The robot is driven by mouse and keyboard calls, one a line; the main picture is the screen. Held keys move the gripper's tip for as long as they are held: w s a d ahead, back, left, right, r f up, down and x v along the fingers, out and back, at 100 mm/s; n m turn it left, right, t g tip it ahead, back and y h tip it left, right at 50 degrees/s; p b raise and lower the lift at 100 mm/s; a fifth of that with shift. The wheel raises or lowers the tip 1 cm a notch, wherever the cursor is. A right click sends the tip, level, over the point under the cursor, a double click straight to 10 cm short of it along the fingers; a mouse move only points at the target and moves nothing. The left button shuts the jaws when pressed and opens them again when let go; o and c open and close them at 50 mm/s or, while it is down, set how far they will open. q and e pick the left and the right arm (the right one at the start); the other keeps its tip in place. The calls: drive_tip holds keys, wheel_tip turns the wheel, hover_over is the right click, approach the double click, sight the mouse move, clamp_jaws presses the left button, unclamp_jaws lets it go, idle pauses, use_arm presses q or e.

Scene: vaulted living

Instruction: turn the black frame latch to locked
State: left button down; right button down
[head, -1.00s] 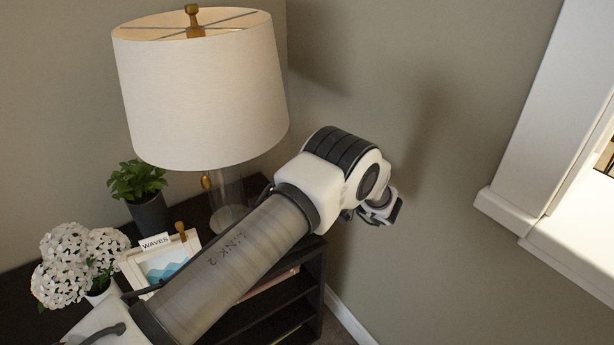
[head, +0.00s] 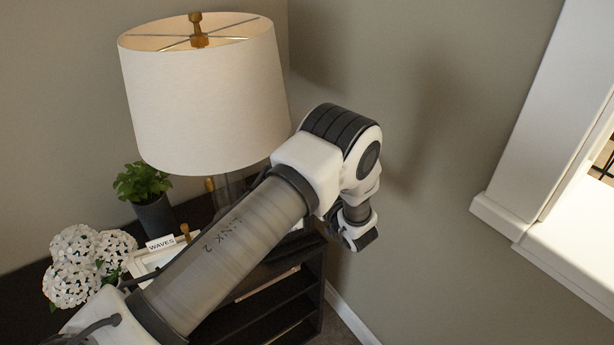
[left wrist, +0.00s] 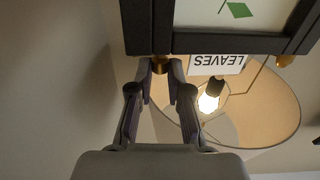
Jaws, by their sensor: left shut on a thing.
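In the left wrist view the black frame (left wrist: 215,42), with a green leaf picture, shows at the top. Its white "LEAVES" label (left wrist: 218,64) reads upside down. A small brass latch (left wrist: 160,65) sits at the frame's edge between the fingertips of my left gripper (left wrist: 161,72), which is shut on it. I cannot tell which way the latch is turned. A second brass piece (left wrist: 285,61) is at the frame's edge to the right. In the head view the black frame is not seen, and my arm covers part of the shelf.
A lamp (head: 205,95) stands on the dark shelf (head: 300,285). Beside it are a plant (head: 143,182), white flowers (head: 75,265) and a light frame labelled "WAVES" (head: 160,243). A white window ledge (head: 565,260) is at the right; bare wall lies between.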

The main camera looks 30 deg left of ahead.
use_arm(q)
drive_tip(key=shift+s+m+t+h, duration=0.15)
drive_tip(key=shift+m+t+h, duration=0.15)
drive_tip(key=shift+m+t, duration=0.3)
drive_tip(key=c, duration=1.4)
unclamp_jaws()
drive_tip(key=shift+a+f, duration=0.1)
drive_tip(key=shift+o, duration=0.2)
drive_tip(key=v, duration=0.7)
